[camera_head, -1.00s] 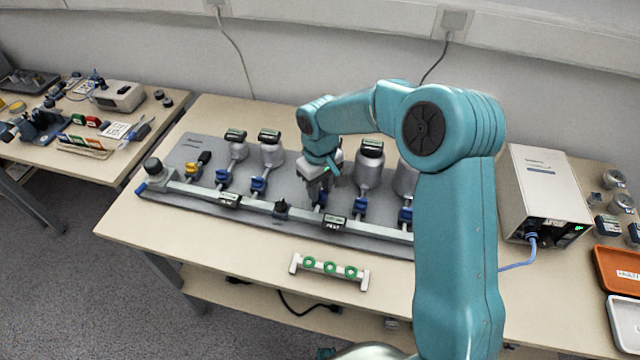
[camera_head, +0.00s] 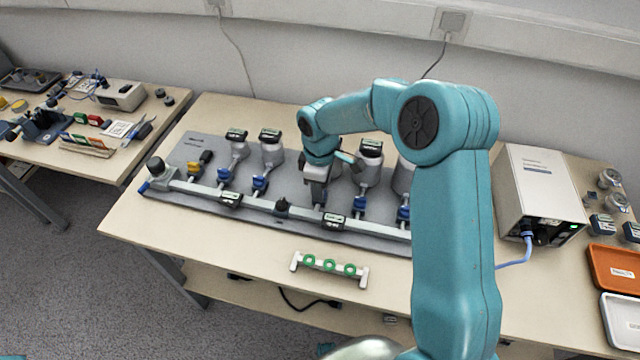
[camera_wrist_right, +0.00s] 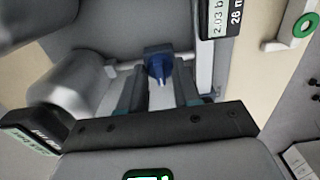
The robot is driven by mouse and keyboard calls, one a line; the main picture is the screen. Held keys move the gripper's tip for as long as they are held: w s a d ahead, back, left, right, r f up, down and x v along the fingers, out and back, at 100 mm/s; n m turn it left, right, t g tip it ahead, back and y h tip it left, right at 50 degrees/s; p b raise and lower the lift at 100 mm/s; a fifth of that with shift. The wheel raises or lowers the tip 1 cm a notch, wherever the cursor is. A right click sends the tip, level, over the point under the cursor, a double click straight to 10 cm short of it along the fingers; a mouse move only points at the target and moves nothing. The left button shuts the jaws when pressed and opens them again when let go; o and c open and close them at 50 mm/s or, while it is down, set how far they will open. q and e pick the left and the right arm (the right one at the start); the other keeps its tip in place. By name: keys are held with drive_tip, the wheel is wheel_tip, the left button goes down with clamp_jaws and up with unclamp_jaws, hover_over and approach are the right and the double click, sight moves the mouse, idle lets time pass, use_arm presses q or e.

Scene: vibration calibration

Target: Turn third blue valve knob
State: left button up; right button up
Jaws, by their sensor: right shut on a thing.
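A row of blue valve knobs sits along the pale manifold bar (camera_head: 185,187) on the grey panel. The first blue knob (camera_head: 224,175) and second blue knob (camera_head: 259,184) are left of my right gripper (camera_head: 318,203). My right gripper points down at the third blue knob and mostly hides it in the head view. In the right wrist view that blue knob (camera_wrist_right: 158,63) shows at the far end of my two fingers, which are shut on it. A fourth blue knob (camera_head: 360,202) and a fifth (camera_head: 403,213) stand to the right. My left gripper is out of view.
Grey canisters with dark displays (camera_head: 371,149) stand behind the knobs, close to my right gripper. A white rack with green rings (camera_head: 329,266) lies in front of the panel. A white box (camera_head: 541,190) stands at the right. The table front left is clear.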

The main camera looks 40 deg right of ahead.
drive_tip(key=shift+w+r, duration=0.1)
idle(0.3)
drive_tip(key=o, duration=1.1)
drive_tip(key=shift+c, duration=0.2)
wheel_tip(320, 180, up, 16)
drive_tip(key=p, duration=0.1)
drive_tip(key=shift+r, duration=0.15)
